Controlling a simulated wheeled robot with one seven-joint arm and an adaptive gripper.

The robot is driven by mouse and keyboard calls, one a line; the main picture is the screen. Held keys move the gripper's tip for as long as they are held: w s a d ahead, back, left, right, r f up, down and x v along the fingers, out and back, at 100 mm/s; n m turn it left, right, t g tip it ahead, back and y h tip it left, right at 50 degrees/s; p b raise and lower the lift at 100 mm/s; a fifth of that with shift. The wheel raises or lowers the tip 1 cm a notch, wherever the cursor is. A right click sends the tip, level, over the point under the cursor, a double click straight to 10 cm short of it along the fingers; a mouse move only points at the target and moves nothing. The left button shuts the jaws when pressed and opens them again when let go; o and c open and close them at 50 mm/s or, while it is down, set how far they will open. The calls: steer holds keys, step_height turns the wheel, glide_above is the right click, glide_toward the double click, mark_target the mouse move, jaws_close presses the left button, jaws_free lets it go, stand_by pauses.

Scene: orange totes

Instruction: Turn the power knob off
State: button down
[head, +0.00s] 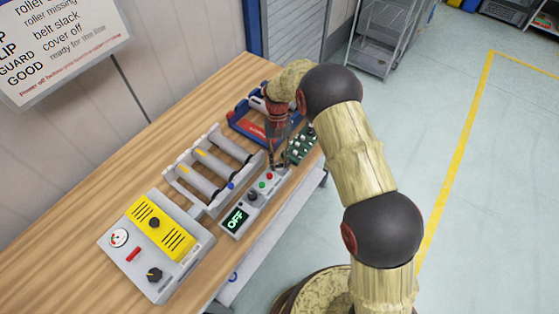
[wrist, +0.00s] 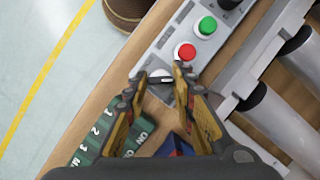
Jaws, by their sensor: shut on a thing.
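A grey control panel (head: 236,226) lies along the bench edge, with a small display (head: 235,219) that reads OFF. It carries a black knob (head: 252,194), a green button and a red button. At its far end, my gripper (head: 278,165) reaches down over the panel. In the wrist view, my gripper (wrist: 162,74) has its fingertips on either side of a small dark knob with a white mark (wrist: 166,80), on a pale round base, and is shut on it. This appears to be the power knob; I see no label on it. The red button (wrist: 186,52) is just beyond the fingertips.
A roller conveyor (head: 205,180) stands beside the panel. A grey box with a yellow cover (head: 165,228) stands at the near end. Bare wood (head: 110,200) lies along the wall side.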

steer(key=shift+n, duration=0.6)
steer(key=c, duration=1.5)
jaws_free()
steer(key=v, duration=1.2)
steer(key=shift+a, duration=0.25)
